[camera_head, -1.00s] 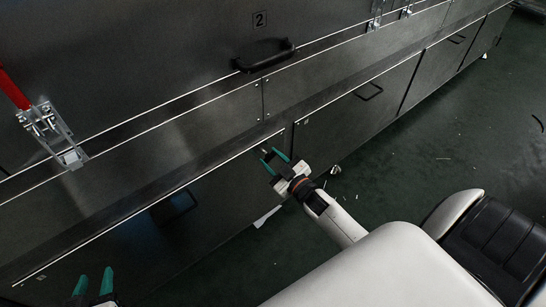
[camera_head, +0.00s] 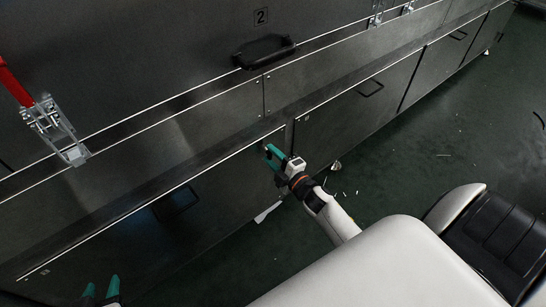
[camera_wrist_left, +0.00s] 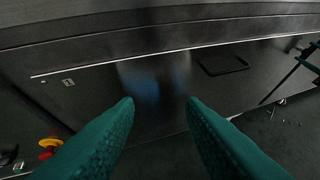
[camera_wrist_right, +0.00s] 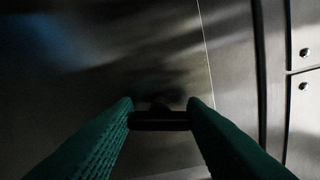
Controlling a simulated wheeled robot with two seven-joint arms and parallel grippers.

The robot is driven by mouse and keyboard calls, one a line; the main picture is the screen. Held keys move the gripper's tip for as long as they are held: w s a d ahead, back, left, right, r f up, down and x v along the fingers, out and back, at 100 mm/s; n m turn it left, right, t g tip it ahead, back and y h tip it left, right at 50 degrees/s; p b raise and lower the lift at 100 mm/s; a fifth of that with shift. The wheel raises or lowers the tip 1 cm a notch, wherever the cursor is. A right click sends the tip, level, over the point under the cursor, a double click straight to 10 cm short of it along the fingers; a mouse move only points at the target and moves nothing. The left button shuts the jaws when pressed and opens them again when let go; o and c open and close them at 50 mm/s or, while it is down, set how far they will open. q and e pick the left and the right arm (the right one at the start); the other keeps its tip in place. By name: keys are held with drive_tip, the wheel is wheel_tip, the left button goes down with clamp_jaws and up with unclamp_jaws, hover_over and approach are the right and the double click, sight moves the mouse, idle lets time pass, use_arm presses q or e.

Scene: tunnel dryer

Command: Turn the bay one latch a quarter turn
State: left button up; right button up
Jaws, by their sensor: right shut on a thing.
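The latch is a small dark bar (camera_wrist_right: 160,122) on the grey metal panel (camera_wrist_right: 90,75). In the right wrist view it lies level between the green fingertips of my right gripper (camera_wrist_right: 160,112), which is shut on it. In the head view my right gripper (camera_head: 272,153) is at the upper right corner of the low front panel (camera_head: 110,235) and hides the latch. My left gripper (camera_head: 101,287) is open and empty at the lower left. In the left wrist view its fingers (camera_wrist_left: 160,106) stand apart before the panel with a dark handle (camera_wrist_left: 221,64).
A door marked 2 (camera_head: 261,17) with a black handle (camera_head: 264,51) is above. A red-handled clamp (camera_head: 58,135) is at the left. More low panels run to the upper right. The green floor (camera_head: 420,150) has small scraps and is mostly clear.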

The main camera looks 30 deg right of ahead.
use_arm(q)
drive_tip(key=shift+w+d+r+t+h+b, duration=0.15)
drive_tip(key=shift+w+d+r+t, duration=0.05)
drive_tip(key=shift+w+r+t, duration=0.3)
drive_tip(key=shift+w+d+r+t+h+b, duration=0.15)
drive_tip(key=shift+w+d+r+t, duration=0.05)
drive_tip(key=shift+w+r+t, duration=0.25)
use_arm(e)
drive_tip(key=shift+f+n, duration=0.1)
drive_tip(key=shift+n, duration=1.4)
use_arm(q)
drive_tip(key=shift+s, duration=0.1)
use_arm(e)
drive_tip(key=o, duration=1)
drive_tip(key=shift+s, duration=0.15)
use_arm(q)
drive_tip(key=s+a+f+g+y+p, duration=0.1)
drive_tip(key=s+a+f+g+p, duration=0.1)
drive_tip(key=s+f+g, duration=0.3)
drive_tip(key=shift+s+a+y, duration=0.25)
drive_tip(key=shift+s+y, duration=0.05)
drive_tip(key=shift+s, duration=0.25)
use_arm(e)
drive_tip(key=s, duration=1.1)
drive_tip(key=shift+s+d, duration=0.4)
drive_tip(key=shift+w, duration=0.1)
